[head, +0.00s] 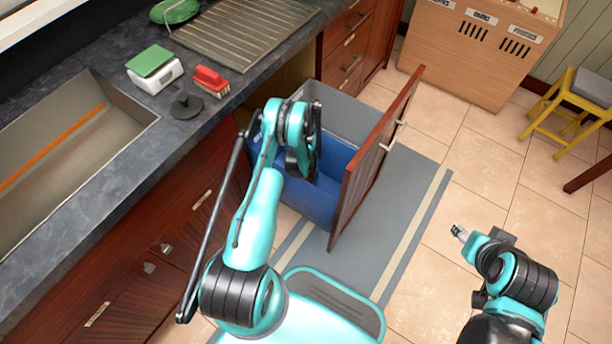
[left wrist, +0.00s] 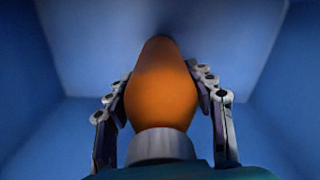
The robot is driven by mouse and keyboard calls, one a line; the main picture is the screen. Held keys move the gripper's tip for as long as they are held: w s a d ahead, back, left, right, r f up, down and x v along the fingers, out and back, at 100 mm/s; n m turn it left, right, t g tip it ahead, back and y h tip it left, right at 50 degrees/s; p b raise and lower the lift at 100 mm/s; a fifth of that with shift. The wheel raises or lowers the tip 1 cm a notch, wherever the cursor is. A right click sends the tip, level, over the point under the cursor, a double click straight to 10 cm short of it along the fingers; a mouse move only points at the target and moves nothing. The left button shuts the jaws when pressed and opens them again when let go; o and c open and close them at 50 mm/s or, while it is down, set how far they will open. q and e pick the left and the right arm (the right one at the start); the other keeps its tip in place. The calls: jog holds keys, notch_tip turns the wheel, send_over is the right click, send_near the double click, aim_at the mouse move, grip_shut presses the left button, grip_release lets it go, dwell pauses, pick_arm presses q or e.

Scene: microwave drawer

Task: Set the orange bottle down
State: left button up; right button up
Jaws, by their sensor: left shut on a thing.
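The orange bottle (left wrist: 160,85) is in the left wrist view, between the two fingers of my left gripper (left wrist: 163,90), which is shut on it. Blue walls surround the bottle there, with a pale blue-grey surface beyond its far end. In the head view my left arm reaches down into the blue bin (head: 325,205) in the pulled-out drawer, and the bottle is hidden. I cannot tell whether the bottle touches the bin's floor. My right gripper (head: 459,232) is over the tiled floor at the right, too small to judge.
The drawer's wooden front (head: 372,165) stands right of the bin. A grey bin (head: 345,112) sits behind the blue one. The counter holds a scale (head: 154,72), a red brush (head: 211,79) and a sink (head: 70,140). A yellow stool (head: 570,112) stands far right.

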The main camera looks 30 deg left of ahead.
pick_arm(q)
jog(key=shift+f, duration=0.15)
jog(key=o, duration=1.1)
